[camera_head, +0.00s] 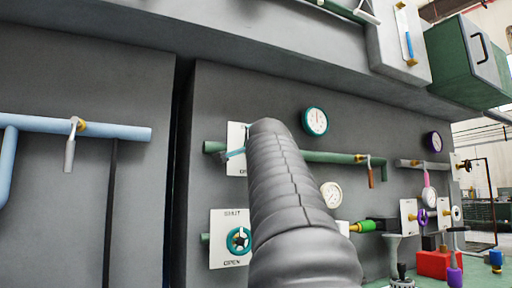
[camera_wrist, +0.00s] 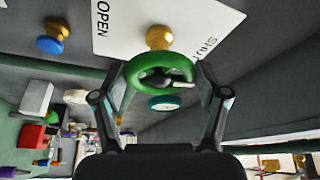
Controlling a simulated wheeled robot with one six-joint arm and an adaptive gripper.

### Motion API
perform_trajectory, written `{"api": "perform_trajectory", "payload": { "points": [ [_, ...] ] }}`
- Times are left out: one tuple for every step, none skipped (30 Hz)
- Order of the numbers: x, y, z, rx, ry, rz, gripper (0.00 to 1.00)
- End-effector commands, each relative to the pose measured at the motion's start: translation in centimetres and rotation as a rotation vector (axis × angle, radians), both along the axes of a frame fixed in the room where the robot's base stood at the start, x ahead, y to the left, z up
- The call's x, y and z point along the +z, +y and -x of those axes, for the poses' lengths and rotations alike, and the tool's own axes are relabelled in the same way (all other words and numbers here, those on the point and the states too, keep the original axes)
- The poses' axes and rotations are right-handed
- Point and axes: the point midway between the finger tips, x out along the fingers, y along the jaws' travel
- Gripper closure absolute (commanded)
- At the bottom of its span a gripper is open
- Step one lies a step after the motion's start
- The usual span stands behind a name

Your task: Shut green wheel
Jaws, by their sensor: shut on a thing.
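The green wheel (camera_wrist: 134,77) is a ring handwheel on a brass stem, in front of a white plate (camera_wrist: 190,22) marked OPEN and SHUT in the wrist view. A small white pointer shows inside its ring. My gripper (camera_wrist: 162,78) has one finger on each side of the wheel and is shut on its rim. In the head view my grey arm covers the wheel and most of my gripper. Only part of the white plate (camera_head: 236,134) shows at the arm's left.
A teal wheel (camera_head: 238,240) sits on another SHUT/OPEN plate below. A green pipe (camera_head: 330,157) runs behind my arm, with a teal-rimmed gauge (camera_head: 316,121) above it. A blue pipe (camera_head: 110,130) with a lever is at left. A red block (camera_head: 434,263) stands at lower right.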

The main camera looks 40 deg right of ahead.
Motion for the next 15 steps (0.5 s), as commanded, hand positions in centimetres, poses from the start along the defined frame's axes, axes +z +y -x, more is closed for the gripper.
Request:
{"api": "perform_trajectory", "payload": {
  "points": [
    [-0.01, 0.03, -0.11, 0.001, -0.006, -0.024, 0.61],
    [0.00, 0.04, -0.10, 0.002, -0.010, -0.042, 0.61],
    [0.03, 0.04, -0.09, 0.001, -0.015, -0.063, 0.61],
    [0.02, 0.03, -0.09, 0.001, -0.019, -0.078, 0.61],
    [0.02, 0.03, -0.08, 0.001, -0.022, -0.094, 0.61],
    [0.08, 0.05, -0.06, 0.002, -0.028, -0.113, 0.61],
    [0.07, 0.05, -0.07, 0.001, -0.032, -0.128, 0.61],
    [0.04, 0.03, -0.07, 0.001, -0.033, -0.140, 0.61],
    [0.07, 0.03, -0.07, 0.001, -0.039, -0.156, 0.61],
    [0.07, 0.03, -0.07, 0.001, -0.041, -0.166, 0.61],
    [0.06, 0.02, -0.08, 0.001, -0.042, -0.176, 0.61],
    [0.04, 0.02, -0.09, 0.001, -0.045, -0.187, 0.61],
    [0.04, 0.01, -0.10, 0.001, -0.046, -0.194, 0.61],
    [0.04, 0.01, -0.10, 0.001, -0.048, -0.200, 0.61],
    [0.04, 0.02, -0.09, 0.002, -0.050, -0.208, 0.61]
  ]
}}
